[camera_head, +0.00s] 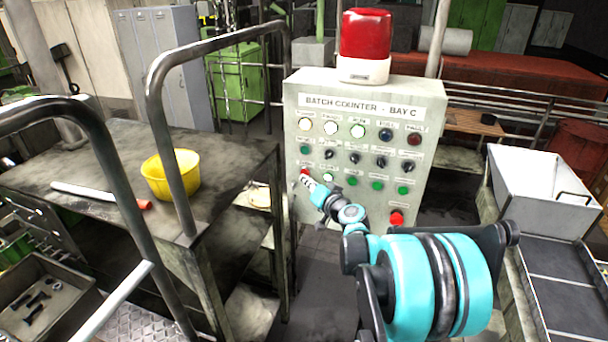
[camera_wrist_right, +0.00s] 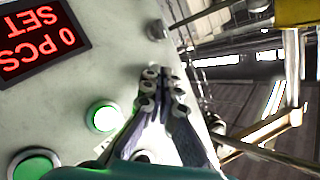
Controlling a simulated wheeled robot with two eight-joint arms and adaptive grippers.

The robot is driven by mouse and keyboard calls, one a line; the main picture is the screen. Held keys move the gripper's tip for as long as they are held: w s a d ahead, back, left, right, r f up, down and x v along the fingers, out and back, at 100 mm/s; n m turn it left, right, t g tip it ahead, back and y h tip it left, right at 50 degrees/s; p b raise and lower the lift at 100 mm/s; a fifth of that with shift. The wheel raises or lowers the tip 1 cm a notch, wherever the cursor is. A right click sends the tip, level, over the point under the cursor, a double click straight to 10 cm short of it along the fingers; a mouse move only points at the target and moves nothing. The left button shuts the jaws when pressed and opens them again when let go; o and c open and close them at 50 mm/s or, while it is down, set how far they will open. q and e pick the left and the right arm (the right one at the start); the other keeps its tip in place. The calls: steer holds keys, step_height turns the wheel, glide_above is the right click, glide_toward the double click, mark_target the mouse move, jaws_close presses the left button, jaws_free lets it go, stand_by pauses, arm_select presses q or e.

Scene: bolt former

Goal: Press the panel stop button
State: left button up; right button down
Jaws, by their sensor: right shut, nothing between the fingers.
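The grey control panel (camera_head: 350,110) is headed "BATCH COUNTER - BAY C". It carries rows of lamps, knobs and buttons whose small labels I cannot read. A red button (camera_head: 397,217) sits at its lower right; I cannot tell which button is the stop. My right gripper (camera_head: 306,181) is shut and empty at the panel's left side, over a small red patch. In the wrist view its fingertips (camera_wrist_right: 161,76) are together in front of the panel face, beside a lit green button (camera_wrist_right: 104,117). Contact cannot be told. My left gripper is out of view.
A red beacon (camera_head: 366,40) stands on the panel. A red display (camera_wrist_right: 38,38) reads "0 PCS SET". At left are a workbench (camera_head: 105,165) with a yellow bowl (camera_head: 171,175), and metal rails (camera_head: 170,130). A white bin (camera_head: 540,190) stands at right.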

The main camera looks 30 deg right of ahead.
steer(key=shift+w+d+r, duration=0.1)
steer(key=shift+w+d, duration=0.1)
steer(key=shift+d, duration=0.15)
stand_by(0.3)
steer(key=shift+s+a+b, duration=0.15)
steer(key=shift+a+b, duration=0.05)
steer(key=shift+b, duration=0.15)
steer(key=s+a, duration=0.4)
steer(key=shift+a, duration=0.35)
stand_by(0.5)
